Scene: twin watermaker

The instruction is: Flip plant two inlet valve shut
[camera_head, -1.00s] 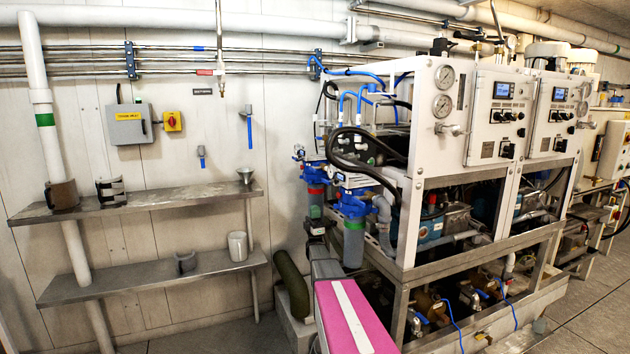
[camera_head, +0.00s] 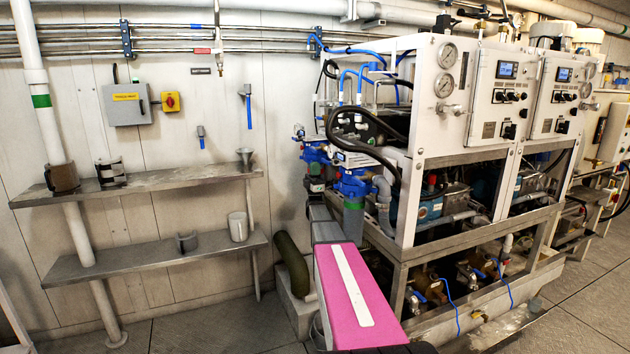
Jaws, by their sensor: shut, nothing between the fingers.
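Two watermaker plants stand side by side in one frame; the nearer has a white panel (camera_head: 500,95) and the farther a matching panel (camera_head: 560,97). Valves with blue handles sit low under the frame, one at the near end (camera_head: 418,297) and one further along (camera_head: 478,273). I cannot read which is plant two's inlet valve. My pink arm link (camera_head: 340,300) reaches toward the blue-headed filter housings (camera_head: 352,185). My gripper (camera_head: 316,199) is small and dark at the arm's far end, shut and empty, in front of the housings. Its fingertips are hard to make out.
Two steel shelves (camera_head: 150,258) with mugs and a funnel are on the left wall. A dark green curved pipe (camera_head: 290,262) stands beside my arm. Black hoses (camera_head: 345,140) loop over the filters. Floor is open at the lower right (camera_head: 585,320).

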